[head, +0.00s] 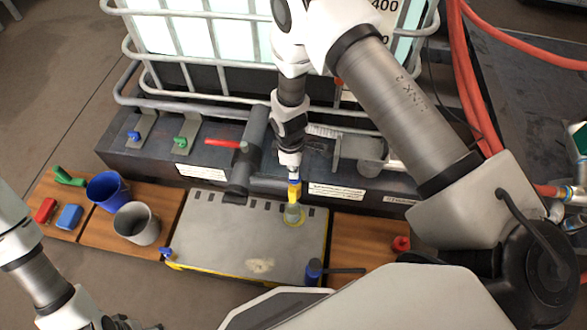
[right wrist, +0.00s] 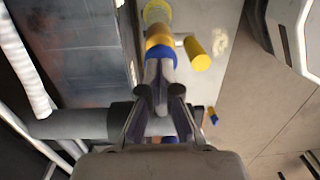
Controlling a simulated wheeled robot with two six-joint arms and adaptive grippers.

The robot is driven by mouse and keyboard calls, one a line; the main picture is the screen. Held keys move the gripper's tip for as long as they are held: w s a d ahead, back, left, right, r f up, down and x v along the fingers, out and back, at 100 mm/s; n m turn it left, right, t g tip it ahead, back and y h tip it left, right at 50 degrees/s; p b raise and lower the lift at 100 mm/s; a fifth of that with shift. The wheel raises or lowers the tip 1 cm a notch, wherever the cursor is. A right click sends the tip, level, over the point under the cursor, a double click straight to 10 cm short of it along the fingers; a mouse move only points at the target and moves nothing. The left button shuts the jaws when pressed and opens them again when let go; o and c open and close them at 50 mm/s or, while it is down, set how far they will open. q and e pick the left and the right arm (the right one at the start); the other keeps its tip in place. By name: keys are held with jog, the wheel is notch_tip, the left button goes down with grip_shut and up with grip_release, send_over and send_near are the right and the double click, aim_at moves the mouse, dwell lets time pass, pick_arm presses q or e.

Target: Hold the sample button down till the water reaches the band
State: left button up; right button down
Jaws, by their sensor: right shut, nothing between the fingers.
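The yellow sample tap with a blue collar (head: 294,188) stands at the front of the dark bench; in the right wrist view its blue and yellow parts (right wrist: 159,50) lie just ahead of my fingers. My right gripper (head: 291,170) is shut and empty, its tips over the blue part. I cannot tell whether they touch or press it. A clear jar with a yellowish rim (head: 293,215) stands below the tap on the grey plate. Its water level and band are too small to make out. My left arm is at lower left; its gripper is mostly cut off by the bottom edge.
A blue cup (head: 107,191) and a grey cup (head: 137,223) stand on the wooden board at left, near red and blue blocks (head: 69,216). A caged tank (head: 200,40) stands behind. A dark-handled tool (head: 314,271) lies at the plate's front edge.

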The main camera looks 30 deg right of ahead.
jog(key=shift+f, duration=0.95)
jog(key=shift+s+f, duration=0.1)
jog(key=shift+s, duration=0.1)
dwell(2.5)
jog(key=r+p, duration=0.4)
jog(key=shift+w+r+p, duration=0.2)
jog(key=shift+r+p, duration=0.15)
jog(key=shift+r, duration=0.05)
notch_tip(320, 180, up, 10)
jog(key=p, duration=0.2)
jog(key=shift+w+a+f, duration=0.2)
jog(key=shift+w+f, duration=0.05)
jog(key=shift+w, duration=0.2)
jog(key=shift+s+f, duration=0.1)
dwell(0.4)
